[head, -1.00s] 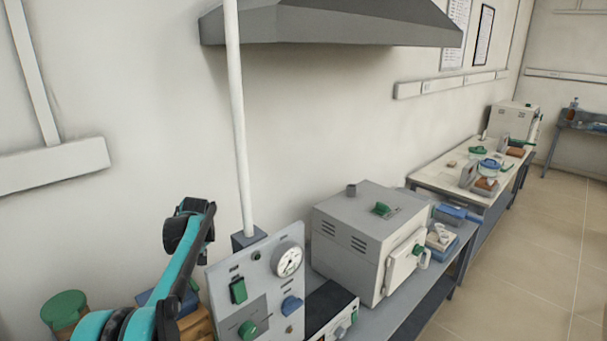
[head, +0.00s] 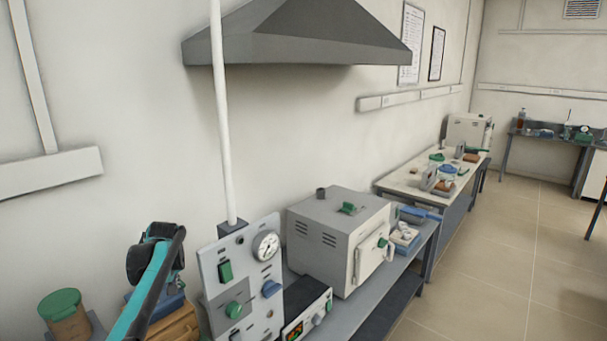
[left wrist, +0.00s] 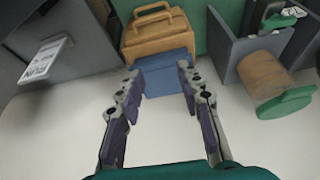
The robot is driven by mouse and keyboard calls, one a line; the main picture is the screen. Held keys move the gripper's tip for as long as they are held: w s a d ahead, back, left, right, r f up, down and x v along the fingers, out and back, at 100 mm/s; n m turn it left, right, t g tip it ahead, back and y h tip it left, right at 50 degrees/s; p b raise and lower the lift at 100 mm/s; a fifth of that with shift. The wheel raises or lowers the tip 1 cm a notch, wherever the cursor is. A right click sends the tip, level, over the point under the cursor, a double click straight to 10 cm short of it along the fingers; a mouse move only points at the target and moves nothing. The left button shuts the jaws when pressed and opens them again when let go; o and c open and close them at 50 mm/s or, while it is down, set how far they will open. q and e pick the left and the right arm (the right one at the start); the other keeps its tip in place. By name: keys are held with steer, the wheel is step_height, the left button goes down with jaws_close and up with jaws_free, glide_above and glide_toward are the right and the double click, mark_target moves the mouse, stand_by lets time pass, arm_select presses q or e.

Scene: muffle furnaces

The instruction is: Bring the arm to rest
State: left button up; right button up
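My left arm (head: 150,285) comes in at the lower left of the head view, teal with a dark joint at its top, in front of the wall. Its gripper fingers cannot be made out there. In the left wrist view my left gripper (left wrist: 156,85) is open, with its two fingers well apart and nothing held between them. A blue block (left wrist: 165,75) and a tan box with a handle (left wrist: 160,35) lie beyond the fingertips. My right gripper is in neither view.
A green-lidded brown jar (head: 65,315) stands left of the arm. A control panel with a gauge (head: 240,280) and a grey muffle furnace (head: 325,240) stand to its right. A hood (head: 300,40) hangs above. The floor at right (head: 500,260) is clear.

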arm_select(q)
steer(key=s+d+f+m+t+h+b, duration=0.1)
steer(key=s+d+m+b, duration=0.2)
steer(key=s+d, duration=0.5)
steer(key=s+d+f+m+t+h+b, duration=0.1)
steer(key=s+d+m+b, duration=0.15)
steer(key=s+d, duration=0.65)
steer(key=s+d+f+m+t+b, duration=0.1)
steer(key=s+d+f+m+b, duration=0.1)
steer(key=s+f, duration=0.3)
steer(key=s+d+f+m+t+h+b, duration=0.1)
steer(key=s+d+f+m+b, duration=0.1)
steer(key=s+f, duration=0.4)
steer(key=s, duration=0.5)
steer(key=shift+s+d+f, duration=0.15)
steer(key=shift+d, duration=0.2)
steer(key=shift+c, duration=0.3)
